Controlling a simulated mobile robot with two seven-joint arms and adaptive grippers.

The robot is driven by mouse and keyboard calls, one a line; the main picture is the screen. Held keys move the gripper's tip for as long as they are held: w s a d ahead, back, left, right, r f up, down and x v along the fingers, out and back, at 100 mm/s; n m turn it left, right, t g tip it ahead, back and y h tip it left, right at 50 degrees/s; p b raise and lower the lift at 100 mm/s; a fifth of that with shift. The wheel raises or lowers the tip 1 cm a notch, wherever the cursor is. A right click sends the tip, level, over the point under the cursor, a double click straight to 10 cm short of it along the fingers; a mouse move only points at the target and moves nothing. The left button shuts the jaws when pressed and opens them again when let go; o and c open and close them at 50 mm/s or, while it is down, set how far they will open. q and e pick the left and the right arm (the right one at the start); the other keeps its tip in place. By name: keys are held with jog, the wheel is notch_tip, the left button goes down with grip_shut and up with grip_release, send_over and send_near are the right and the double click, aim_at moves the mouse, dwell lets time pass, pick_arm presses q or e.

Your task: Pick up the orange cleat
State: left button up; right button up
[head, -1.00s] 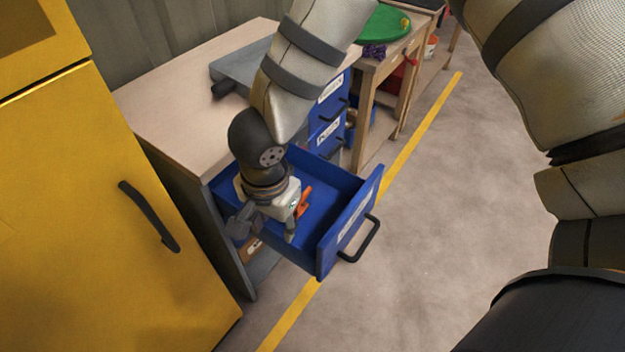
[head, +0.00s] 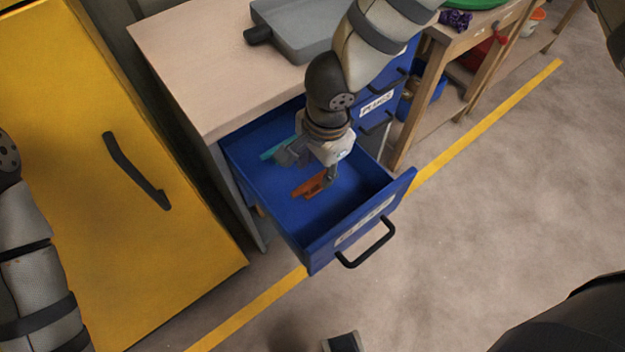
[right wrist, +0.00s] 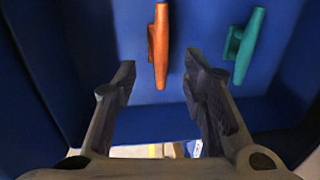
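The orange cleat (head: 309,187) lies on the floor of the open blue drawer (head: 250,165). My right gripper (head: 309,168) points down into the drawer, open and empty, and partly covers the cleat in the head view. In the right wrist view the orange cleat (right wrist: 159,48) shows upright in the picture, ahead of the gap between the two open fingers (right wrist: 160,70); I see no contact.
A teal cleat (right wrist: 244,46) lies in the drawer to the right of the orange one in the wrist view; the head view shows it too (head: 275,150). Drawer walls surround the gripper. A grey tool (head: 300,30) rests on the cabinet top (head: 200,65). A yellow cabinet (head: 90,230) stands at left.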

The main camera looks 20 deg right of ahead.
aim_at(314, 180)
jog(key=f, duration=0.5)
jog(key=shift+w+a, duration=0.25)
grip_shut()
